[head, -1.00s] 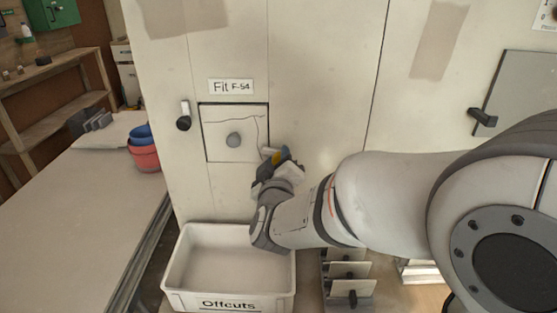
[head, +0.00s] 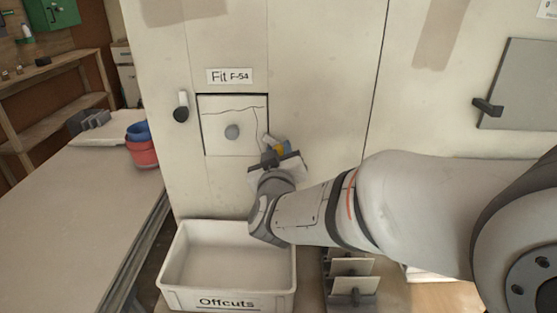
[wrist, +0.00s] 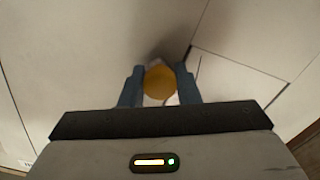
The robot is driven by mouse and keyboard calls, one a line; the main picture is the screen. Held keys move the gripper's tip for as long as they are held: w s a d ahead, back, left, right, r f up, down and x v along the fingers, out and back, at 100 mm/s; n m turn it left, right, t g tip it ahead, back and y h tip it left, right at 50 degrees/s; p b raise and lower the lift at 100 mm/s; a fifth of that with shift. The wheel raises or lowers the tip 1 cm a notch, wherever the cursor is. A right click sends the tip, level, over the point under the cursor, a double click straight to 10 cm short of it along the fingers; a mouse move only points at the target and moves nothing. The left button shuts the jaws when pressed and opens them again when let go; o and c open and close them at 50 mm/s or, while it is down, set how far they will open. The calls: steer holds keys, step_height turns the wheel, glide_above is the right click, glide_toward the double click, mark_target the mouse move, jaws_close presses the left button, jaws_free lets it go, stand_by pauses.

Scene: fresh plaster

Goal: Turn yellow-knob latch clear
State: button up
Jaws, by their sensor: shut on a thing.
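The yellow-knob latch shows its round yellow knob (wrist: 159,82) between my two blue fingers in the wrist view. My gripper (wrist: 160,88) is shut on this knob, a finger on each side. Most of the latch behind the knob is hidden.
A second latch (head: 181,108) with a black knob is left of the panel. A white "Offcuts" bin (head: 228,303) stands below. A rack with upright plates (head: 352,285) is right of it. A grey door (head: 525,90) is at far right.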

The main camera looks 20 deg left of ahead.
steer(key=m+b, duration=0.5)
steer(key=m, duration=0.2)
steer(key=m+b, duration=0.3)
steer(key=m, duration=0.2)
steer(key=shift+m+b, duration=0.3)
steer(key=shift+b, duration=0.1)
steer(key=shift+o, duration=0.2)
steer(key=shift+r+m+b, duration=0.15)
steer(key=shift+m+b, duration=0.15)
steer(key=shift+m, duration=0.3)
steer(key=shift+r, duration=0.1)
steer(key=o, duration=0.9)
steer(key=shift+d, duration=0.15)
steer(key=shift+s, duration=0.1)
